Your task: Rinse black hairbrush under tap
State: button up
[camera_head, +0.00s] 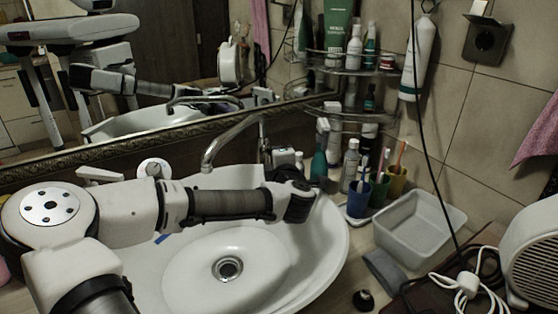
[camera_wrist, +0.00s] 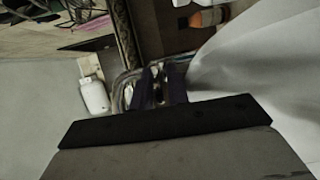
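My arm reaches across the white basin (camera_head: 320,250), and my gripper (camera_head: 318,188) is at its back right rim, beside the bottles. In the wrist view my gripper (camera_wrist: 160,84) shows two dark fingers pointing at a cluttered spot; whether anything is between them is too dark to tell. The chrome tap (camera_head: 228,142) arches over the back of the basin, left of my gripper. The drain (camera_head: 227,268) is open to view and the visible bowl is empty. I cannot make out the black hairbrush clearly in either view.
Toothbrush cups (camera_head: 379,190) and bottles (camera_head: 351,160) stand right of my gripper, under a wire corner shelf (camera_head: 350,118). A white cable (camera_head: 468,285) and heater (camera_head: 535,255) are at the front right. A mirror runs behind the basin.

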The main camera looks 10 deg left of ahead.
jog(key=shift+w+a, duration=0.1)
jog(key=shift+w, duration=0.1)
grip_shut()
jog(key=r+p, duration=0.1)
jog(key=p, duration=0.1)
jog(key=shift+p, duration=0.35)
jog(key=shift+g+h+p, duration=0.3)
jog(key=shift+g+p, duration=0.1)
jog(key=shift+p, duration=0.2)
jog(key=shift+f, duration=0.15)
